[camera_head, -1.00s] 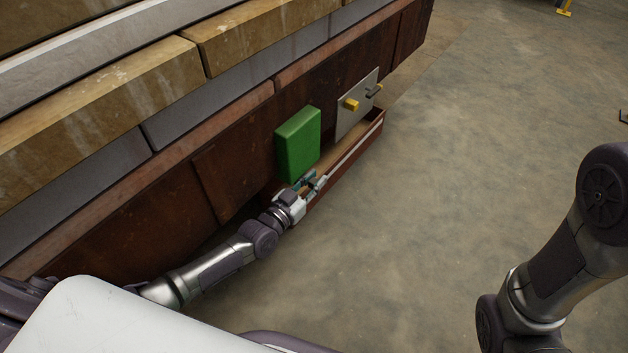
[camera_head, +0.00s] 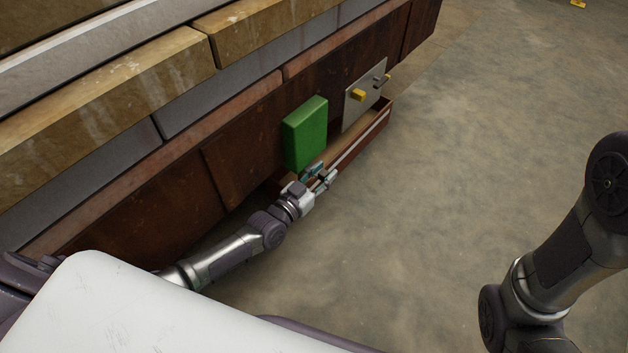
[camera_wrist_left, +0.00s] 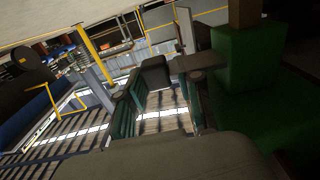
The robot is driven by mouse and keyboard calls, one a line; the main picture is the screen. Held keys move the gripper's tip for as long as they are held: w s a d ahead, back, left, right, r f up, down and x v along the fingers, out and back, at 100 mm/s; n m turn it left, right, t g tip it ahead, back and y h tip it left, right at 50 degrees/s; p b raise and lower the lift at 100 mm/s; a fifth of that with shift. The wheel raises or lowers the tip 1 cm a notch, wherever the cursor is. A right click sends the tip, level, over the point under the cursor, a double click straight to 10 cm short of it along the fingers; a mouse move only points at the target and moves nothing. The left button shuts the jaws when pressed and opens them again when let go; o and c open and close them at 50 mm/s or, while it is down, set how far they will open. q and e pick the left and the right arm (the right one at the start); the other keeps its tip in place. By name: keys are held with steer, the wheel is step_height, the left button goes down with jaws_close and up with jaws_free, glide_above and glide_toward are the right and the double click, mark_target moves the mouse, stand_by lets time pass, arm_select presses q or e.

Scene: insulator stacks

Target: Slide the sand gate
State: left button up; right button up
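A pale grey plate (camera_head: 362,104) stands against the rusty wall, with a yellow block (camera_head: 357,95) and a small dark grey handle (camera_head: 382,79) on its face. I cannot tell for sure which part is the sand gate. My left gripper (camera_head: 321,174) is low by the near end of a long tray, just below a green box (camera_head: 305,135) and short of the plate. In the left wrist view its teal fingers (camera_wrist_left: 160,102) are apart with no object clearly gripped. A dark block (camera_wrist_left: 155,73) on a short bar shows beyond them. My right gripper is out of view.
The long brown tray (camera_head: 376,130) with a pale rim runs along the wall foot below the plate. The green box (camera_wrist_left: 252,62) is close on the right in the left wrist view. Open concrete floor (camera_head: 440,190) lies to the right.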

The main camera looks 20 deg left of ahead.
arm_select(q)
steer(key=v, duration=1.1)
steer(key=shift+s, duration=0.3)
